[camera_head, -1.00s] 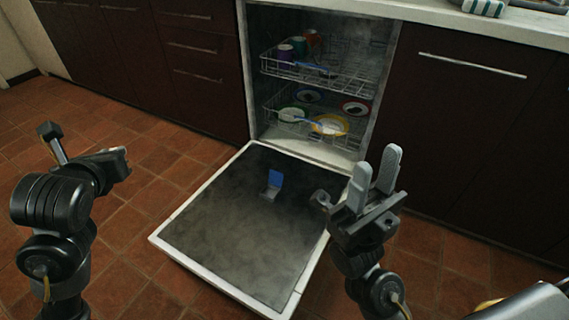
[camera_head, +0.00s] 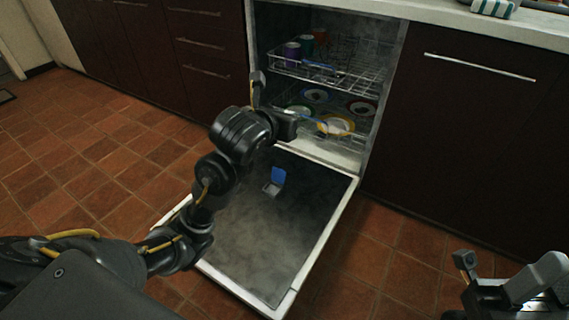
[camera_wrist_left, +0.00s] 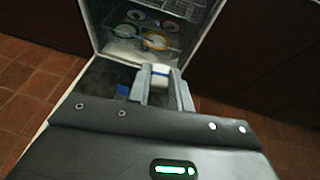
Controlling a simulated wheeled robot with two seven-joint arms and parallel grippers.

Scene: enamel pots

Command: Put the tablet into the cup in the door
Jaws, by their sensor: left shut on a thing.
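My left gripper (camera_wrist_left: 160,84) is shut on the tablet (camera_wrist_left: 160,74), a small white block with a blue band, in the left wrist view. In the head view the gripper (camera_head: 288,124) is over the inner end of the open dishwasher door, and the tablet is hidden. The cup in the door (camera_head: 271,188) is a small grey recess with its blue lid (camera_head: 278,176) standing up. It lies below the gripper in the head view, and its lid shows left of the fingers in the left wrist view (camera_wrist_left: 122,90). My right gripper (camera_head: 535,285) is at the lower right, empty, fingers apart, partly cut off.
The dishwasher door (camera_head: 300,245) lies folded down with a light rim. The upper rack (camera_head: 330,75) holds cups. The lower rack, pulled slightly forward, holds plates and a yellow-rimmed dish (camera_head: 336,126). The counter (camera_head: 480,30) is above. The tiled floor is clear.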

